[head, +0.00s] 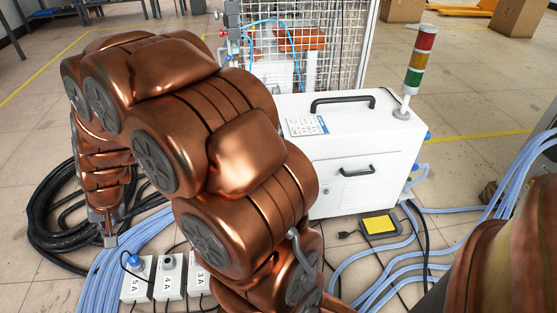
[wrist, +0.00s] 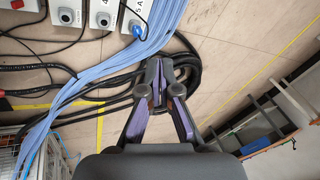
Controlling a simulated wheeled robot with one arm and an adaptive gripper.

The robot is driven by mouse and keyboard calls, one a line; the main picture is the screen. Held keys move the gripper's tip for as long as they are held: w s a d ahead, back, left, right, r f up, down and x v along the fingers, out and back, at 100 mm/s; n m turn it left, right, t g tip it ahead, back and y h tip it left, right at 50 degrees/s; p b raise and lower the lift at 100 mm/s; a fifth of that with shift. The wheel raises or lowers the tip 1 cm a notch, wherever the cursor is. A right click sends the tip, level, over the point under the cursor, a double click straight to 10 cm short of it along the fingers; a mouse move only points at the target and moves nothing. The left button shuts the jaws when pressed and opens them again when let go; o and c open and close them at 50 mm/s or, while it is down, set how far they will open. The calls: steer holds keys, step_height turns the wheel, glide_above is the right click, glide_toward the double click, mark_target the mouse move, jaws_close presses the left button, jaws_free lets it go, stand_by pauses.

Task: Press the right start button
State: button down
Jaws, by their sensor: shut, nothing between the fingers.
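My gripper (head: 108,238) hangs at the left, pointing down over the floor, and is small in the head view. In the wrist view my gripper (wrist: 158,72) has its two fingers together and holds nothing. Several white boxes stand on the floor: one marked 5A (head: 135,288) with a blue round top, one marked 4A (head: 170,284) with a dark round knob, and one marked 3A (head: 199,283). In the wrist view the 5A box (wrist: 137,8) lies beyond the fingertips, apart from them. I cannot tell which part is the right start button.
A white cabinet (head: 350,196) with black handles and a signal tower (head: 417,72) stands at the right. A yellow pedal (head: 379,225) lies before it. Black cables (head: 45,225) and pale blue hoses (head: 112,272) cover the floor. A wire cage (head: 345,45) stands behind.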

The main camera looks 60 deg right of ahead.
steer(key=w+d+f+m+t+h+b, duration=0.15)
steer(key=w+d+f+m, duration=0.25)
steer(key=w+d, duration=0.5)
steer(key=w+d+f+m+t+h+p, duration=0.1)
steer(key=w+d+f+m+t+h, duration=0.2)
steer(key=w+d, duration=0.55)
steer(key=d+f+m+g+h+b, duration=0.1)
steer(key=d+f+m+h, duration=0.2)
steer(key=d, duration=0.5)
steer(key=d+f+m+h, duration=0.2)
steer(key=d+f+h, duration=0.1)
steer(key=d, duration=0.5)
steer(key=s+d+f+m+g+h, duration=0.4)
steer(key=s+d, duration=0.5)
steer(key=d, duration=0.1)
steer(key=s+d+f+m+g+h+b, duration=0.1)
steer(key=s+d+f+m+g+h, duration=0.3)
steer(key=s+d, duration=0.6)
steer(key=shift+f+m+g, duration=0.15)
steer(key=shift+m+g, duration=0.15)
steer(key=shift+g, duration=0.35)
steer(key=shift+d, duration=0.15)
